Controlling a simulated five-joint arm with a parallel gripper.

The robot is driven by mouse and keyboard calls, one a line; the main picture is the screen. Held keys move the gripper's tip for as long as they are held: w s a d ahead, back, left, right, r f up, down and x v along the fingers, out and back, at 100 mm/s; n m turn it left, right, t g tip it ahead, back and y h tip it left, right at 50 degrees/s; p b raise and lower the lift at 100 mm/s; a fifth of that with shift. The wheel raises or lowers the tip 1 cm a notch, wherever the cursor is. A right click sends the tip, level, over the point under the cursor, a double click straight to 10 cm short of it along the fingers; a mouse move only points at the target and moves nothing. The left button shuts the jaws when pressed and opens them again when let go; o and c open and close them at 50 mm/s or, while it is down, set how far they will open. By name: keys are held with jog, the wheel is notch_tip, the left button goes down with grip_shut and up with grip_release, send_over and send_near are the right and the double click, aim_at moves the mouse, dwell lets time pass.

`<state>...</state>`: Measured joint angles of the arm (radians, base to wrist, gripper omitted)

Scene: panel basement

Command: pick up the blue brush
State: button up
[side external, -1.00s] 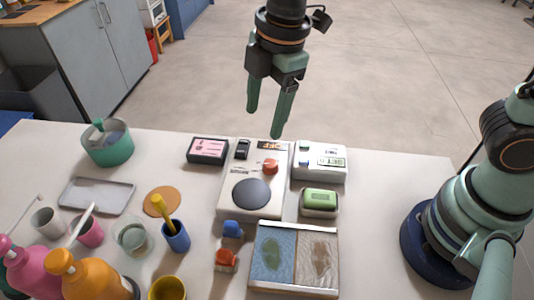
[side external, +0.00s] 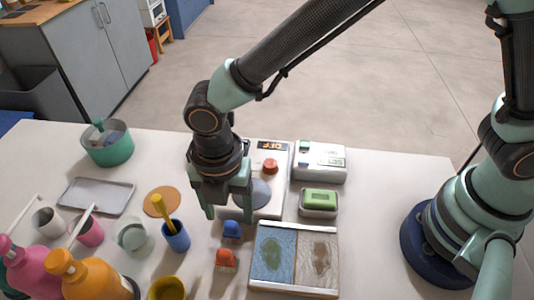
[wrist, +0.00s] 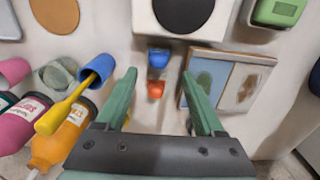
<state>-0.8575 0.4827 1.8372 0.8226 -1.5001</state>
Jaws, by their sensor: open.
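The blue brush (side external: 231,229) is a small, stubby object on the white table, just in front of the white device with the dark round plate. In the wrist view the blue brush (wrist: 158,58) lies ahead of and between my fingertips. My gripper (side external: 229,216) is open and empty, pointing down close to the blue brush; it also shows in the wrist view (wrist: 159,74). I cannot tell its exact height above the table. A similar orange-red brush (side external: 226,259) is nearer the front edge, and it shows between my fingers in the wrist view (wrist: 155,90).
A blue cup (side external: 176,238) with a yellow-handled tool stands to the left. A two-part panel (side external: 335,262), blue and wood, lies to the right. The white device (side external: 268,205) is behind, with a green sponge (side external: 319,200) beside it. Bottles and cups crowd the left front.

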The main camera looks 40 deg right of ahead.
aim_at(230, 224)
jog(key=shift+w+f, duration=0.15)
jog(key=shift+f, duration=1.2)
jog(key=shift+w+f, duration=0.1)
jog(key=shift+f, duration=1.25)
grip_shut()
